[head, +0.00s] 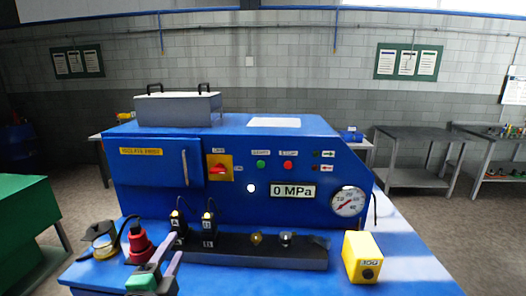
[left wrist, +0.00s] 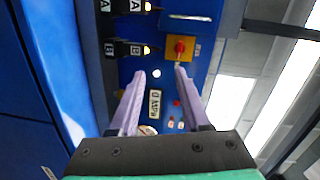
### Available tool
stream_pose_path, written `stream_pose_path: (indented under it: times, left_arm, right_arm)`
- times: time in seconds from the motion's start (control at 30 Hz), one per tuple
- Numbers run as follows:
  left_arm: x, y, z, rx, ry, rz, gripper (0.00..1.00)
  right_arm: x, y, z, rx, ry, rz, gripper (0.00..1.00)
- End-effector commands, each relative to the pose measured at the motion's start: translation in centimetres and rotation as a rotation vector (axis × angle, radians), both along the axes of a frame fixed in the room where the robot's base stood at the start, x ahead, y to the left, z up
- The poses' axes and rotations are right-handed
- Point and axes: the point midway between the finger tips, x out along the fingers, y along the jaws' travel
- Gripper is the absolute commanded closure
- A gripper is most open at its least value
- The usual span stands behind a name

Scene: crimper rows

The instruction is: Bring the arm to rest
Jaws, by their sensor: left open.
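My left gripper (head: 166,262) is low at the left of the head view, over the front of the blue bench. Its two pale purple fingers are apart, with nothing between them. In the left wrist view the open gripper (left wrist: 160,72) points at the blue machine's front panel. The blue machine (head: 262,150) carries a red rotary switch on a yellow plate (head: 219,168), a display reading 0 MPa (head: 293,191) and a round gauge (head: 348,202). My right gripper does not show.
On the bench are a red piece (head: 139,247), a dark rail (head: 230,252) with two black labelled parts and two small fittings, and a yellow box (head: 362,257). A grey table (head: 420,145) stands behind at right.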

Motion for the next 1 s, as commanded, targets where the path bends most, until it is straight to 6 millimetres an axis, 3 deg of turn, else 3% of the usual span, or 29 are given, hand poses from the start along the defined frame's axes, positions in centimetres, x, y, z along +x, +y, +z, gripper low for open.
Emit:
stream_pose_path:
  times: [0.27, 0.47, 0.67, 0.8, 1.0]
  left_arm:
    - [-1.3, 3.3, -7.2, -0.301, 0.248, 0.181, 0.53]
    - [-4.6, 5.1, -14.4, -0.569, 0.492, 0.374, 0.53]
    - [-10.7, 5.4, -22.0, -0.846, 0.774, 0.617, 0.53]
    - [-16.4, 4.4, -26.5, -1.032, 0.982, 0.808, 0.53]
    - [-15.5, 4.1, -37.8, -1.014, 1.026, 0.837, 0.53]
  right_arm:
    - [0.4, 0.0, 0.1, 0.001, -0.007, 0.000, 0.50]
    - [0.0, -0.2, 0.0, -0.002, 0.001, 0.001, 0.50]
    - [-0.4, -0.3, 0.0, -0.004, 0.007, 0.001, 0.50]
    - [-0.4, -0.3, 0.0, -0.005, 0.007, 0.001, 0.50]
    - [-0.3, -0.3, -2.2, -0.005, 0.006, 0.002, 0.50]
